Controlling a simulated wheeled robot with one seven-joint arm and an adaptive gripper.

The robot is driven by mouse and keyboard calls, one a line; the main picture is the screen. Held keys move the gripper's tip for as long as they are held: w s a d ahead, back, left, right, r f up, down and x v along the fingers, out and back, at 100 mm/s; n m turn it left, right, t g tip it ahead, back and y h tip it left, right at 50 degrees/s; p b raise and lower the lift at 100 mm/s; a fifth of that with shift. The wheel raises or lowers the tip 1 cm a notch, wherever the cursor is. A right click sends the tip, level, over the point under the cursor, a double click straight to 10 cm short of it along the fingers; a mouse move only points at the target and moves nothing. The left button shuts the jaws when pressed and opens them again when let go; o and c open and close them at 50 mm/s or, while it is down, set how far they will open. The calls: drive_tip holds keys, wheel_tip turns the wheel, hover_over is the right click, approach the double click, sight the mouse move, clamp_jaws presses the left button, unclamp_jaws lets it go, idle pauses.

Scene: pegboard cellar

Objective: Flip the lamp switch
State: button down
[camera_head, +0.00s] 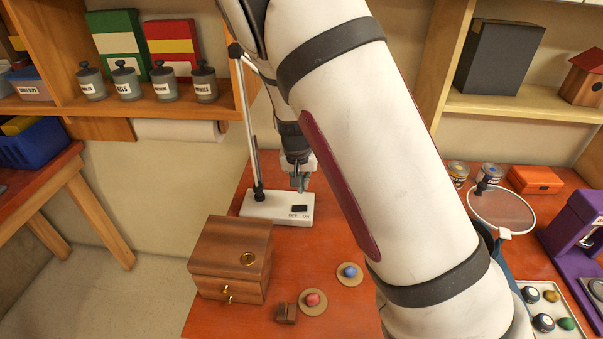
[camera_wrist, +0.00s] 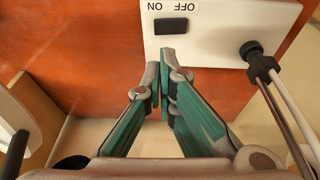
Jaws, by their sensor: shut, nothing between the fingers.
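The lamp has a white base (camera_head: 262,208) on the wooden table, with a pole (camera_head: 247,130) rising from its left end. The black rocker switch (camera_head: 299,208) is at the base's right end, with OFF and ON printed beside it. I cannot tell which side is pressed. In the wrist view the switch (camera_wrist: 171,26) is in plain sight on the white base (camera_wrist: 220,38). My gripper (camera_head: 300,183) is shut and empty behind the switch; in the wrist view its fingertips (camera_wrist: 165,68) are close to the base's edge, apart from the switch. Their height is unclear.
A wooden drawer box (camera_head: 230,258) stands in front of the base. Two coasters hold a red knob (camera_head: 312,300) and a blue knob (camera_head: 350,271). A round hoop (camera_head: 502,210), purple machine (camera_head: 578,235) and tray (camera_head: 560,300) are at the right. My arm hides the middle of the table.

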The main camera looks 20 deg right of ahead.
sight(305, 206)
drive_tip(key=x, duration=0.4)
drive_tip(key=s+p+x, duration=0.1)
drive_tip(key=x, duration=0.1)
drive_tip(key=shift+f, duration=0.4)
drive_tip(key=shift+w, duration=0.1)
